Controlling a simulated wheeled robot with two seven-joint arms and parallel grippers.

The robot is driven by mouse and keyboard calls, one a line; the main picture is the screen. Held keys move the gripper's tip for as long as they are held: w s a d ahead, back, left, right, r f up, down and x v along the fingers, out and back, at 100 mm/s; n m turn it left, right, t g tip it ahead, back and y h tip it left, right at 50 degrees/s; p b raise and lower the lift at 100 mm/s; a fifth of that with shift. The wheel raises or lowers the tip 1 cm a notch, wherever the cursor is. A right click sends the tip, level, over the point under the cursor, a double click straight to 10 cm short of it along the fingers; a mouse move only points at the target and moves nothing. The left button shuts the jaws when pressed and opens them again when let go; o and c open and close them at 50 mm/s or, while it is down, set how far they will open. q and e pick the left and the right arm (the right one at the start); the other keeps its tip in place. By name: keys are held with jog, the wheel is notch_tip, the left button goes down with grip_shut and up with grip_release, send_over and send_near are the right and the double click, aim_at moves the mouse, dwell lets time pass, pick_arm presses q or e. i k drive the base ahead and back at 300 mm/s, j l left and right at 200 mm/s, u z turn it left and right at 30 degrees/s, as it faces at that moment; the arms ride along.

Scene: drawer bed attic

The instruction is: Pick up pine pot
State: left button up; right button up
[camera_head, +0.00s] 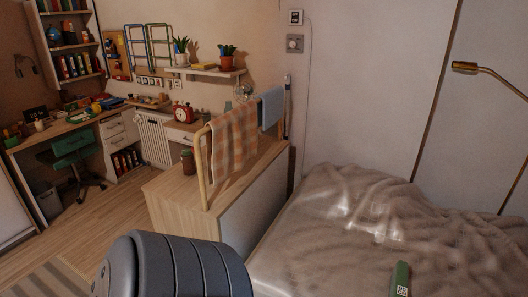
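Two potted plants stand on the white wall shelf in the camera_head view. One is a spiky green plant in a pale pot (182,59). The other is a leafy plant in a terracotta pot (227,62). I cannot tell at this size which of them is the pine pot. Neither of my grippers shows in this view, and nothing is seen touching the pots.
A wooden cabinet (172,190) with a towel rail and checked towel (233,140) stands in front of the shelf. A rumpled bed (330,240) fills the right, with a green object (402,279) on it. Open wood floor (125,215) lies left of the cabinet.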

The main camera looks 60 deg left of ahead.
aim_at(187, 162)
jog(key=u, duration=2.6)
jog(key=z, duration=0.2)
jog(key=i+j+z, duration=0.1)
jog(key=j+z, duration=0.8)
